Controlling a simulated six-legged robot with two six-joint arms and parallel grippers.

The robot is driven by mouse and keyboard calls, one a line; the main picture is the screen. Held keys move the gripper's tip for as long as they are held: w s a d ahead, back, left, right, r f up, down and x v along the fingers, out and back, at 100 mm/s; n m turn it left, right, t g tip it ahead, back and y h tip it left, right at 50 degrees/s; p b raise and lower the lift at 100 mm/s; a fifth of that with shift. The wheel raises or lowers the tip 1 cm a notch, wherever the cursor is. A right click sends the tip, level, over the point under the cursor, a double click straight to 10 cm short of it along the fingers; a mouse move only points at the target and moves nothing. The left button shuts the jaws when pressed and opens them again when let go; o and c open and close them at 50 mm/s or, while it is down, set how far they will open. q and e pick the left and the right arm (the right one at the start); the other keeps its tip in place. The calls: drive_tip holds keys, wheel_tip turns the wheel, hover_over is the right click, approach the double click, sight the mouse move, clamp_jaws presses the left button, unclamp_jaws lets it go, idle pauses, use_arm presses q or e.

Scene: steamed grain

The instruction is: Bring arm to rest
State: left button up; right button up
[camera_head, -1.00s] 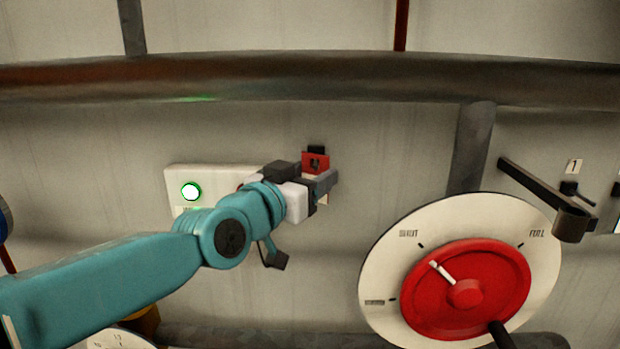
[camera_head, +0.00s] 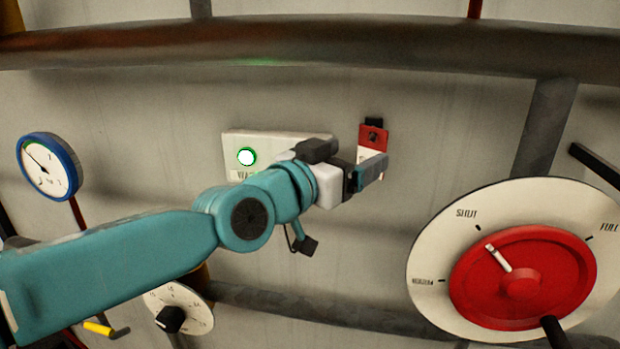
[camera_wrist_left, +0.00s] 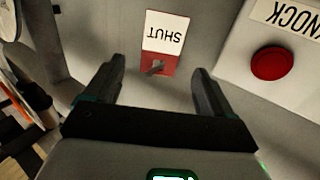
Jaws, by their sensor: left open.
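My left arm comes in from the left in the head view, with its teal links stretched across the wall. My left gripper (camera_head: 374,170) is in front of the wall, close to a red and white tag (camera_head: 373,138) in the picture. In the left wrist view the two dark fingers of the gripper (camera_wrist_left: 158,85) are spread apart with nothing between them. The tag, marked SHUT (camera_wrist_left: 164,42), shows upside down beyond the fingertips there. My right gripper is in neither view.
A red button (camera_wrist_left: 273,63) shows in the wrist view. A red handwheel (camera_head: 522,280) on a white dial is at right. A blue-rimmed gauge (camera_head: 47,167) is at left. A pipe (camera_head: 300,47) crosses above.

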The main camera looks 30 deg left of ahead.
use_arm(q)
drive_tip(key=v, duration=1.1)
drive_tip(key=shift+s+p, duration=0.25)
drive_tip(key=shift+p, duration=0.05)
drive_tip(key=shift+f, duration=0.1)
